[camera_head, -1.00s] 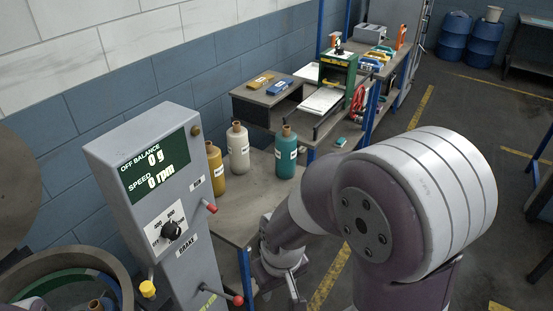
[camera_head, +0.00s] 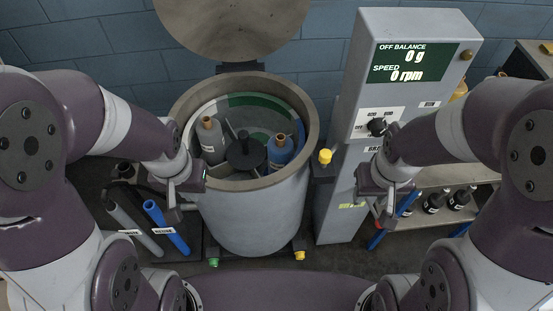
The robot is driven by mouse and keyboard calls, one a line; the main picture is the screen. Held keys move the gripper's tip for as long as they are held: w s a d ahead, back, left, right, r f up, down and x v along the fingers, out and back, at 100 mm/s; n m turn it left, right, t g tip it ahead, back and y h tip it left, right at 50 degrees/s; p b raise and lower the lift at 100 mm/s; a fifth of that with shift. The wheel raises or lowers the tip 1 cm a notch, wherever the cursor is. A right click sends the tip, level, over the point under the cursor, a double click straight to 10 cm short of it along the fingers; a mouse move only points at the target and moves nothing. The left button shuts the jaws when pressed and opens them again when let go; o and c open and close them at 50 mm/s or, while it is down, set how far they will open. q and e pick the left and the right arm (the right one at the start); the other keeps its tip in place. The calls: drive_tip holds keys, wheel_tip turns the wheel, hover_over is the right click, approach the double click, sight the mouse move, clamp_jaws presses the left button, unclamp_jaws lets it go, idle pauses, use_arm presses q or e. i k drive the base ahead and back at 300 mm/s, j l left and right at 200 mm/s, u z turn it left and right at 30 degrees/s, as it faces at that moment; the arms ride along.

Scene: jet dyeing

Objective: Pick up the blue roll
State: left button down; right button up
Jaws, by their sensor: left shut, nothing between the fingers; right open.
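A blue roll (camera_head: 281,150) with a brown top stands inside the open round drum (camera_head: 255,215), on the right side of its inner space. A grey roll (camera_head: 211,140) with a brown top stands on the left side, and a dark hub (camera_head: 246,152) is between them. My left gripper (camera_head: 175,207) is shut and empty, outside the drum at its left. My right gripper (camera_head: 384,212) is open and empty, in front of the grey control post, well right of the drum. The lower part of the blue roll is hidden by the drum rim.
The control post (camera_head: 345,185) stands right of the drum, with a yellow button (camera_head: 325,156) near the rim. The drum's round lid (camera_head: 232,25) is raised behind. A blue tube (camera_head: 166,228) and a grey tube lean at the lower left. Dark bottles (camera_head: 434,202) sit on a shelf at right.

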sight(280, 147)
drive_tip(key=i+j+z, duration=0.2)
drive_tip(key=j+z, duration=0.2)
drive_tip(key=j, duration=0.15)
drive_tip(key=j+z, duration=0.2)
drive_tip(key=j, duration=0.15)
drive_tip(key=z, duration=1.3)
